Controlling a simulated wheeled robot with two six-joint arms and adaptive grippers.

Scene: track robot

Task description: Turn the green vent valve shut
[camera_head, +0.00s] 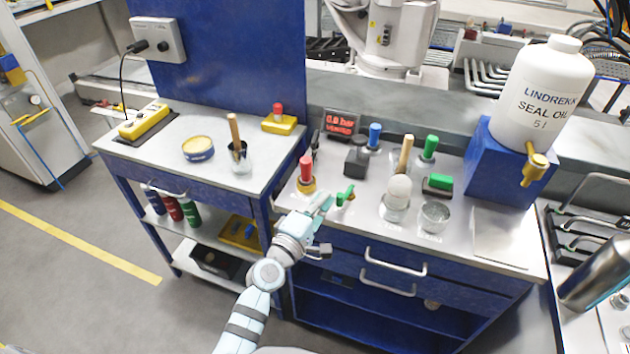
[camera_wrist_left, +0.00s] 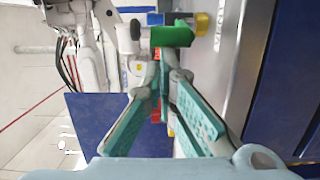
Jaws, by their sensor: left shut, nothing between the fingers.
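The handle's lower mount is partly hidden. My right gripper is not in view.
A red-topped valve (camera_head: 306,172) stands just left of the gripper. A display (camera_head: 341,123) reads about 0.0 bar. A blue stand (camera_head: 505,165) bears a large white bottle (camera_head: 545,95).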

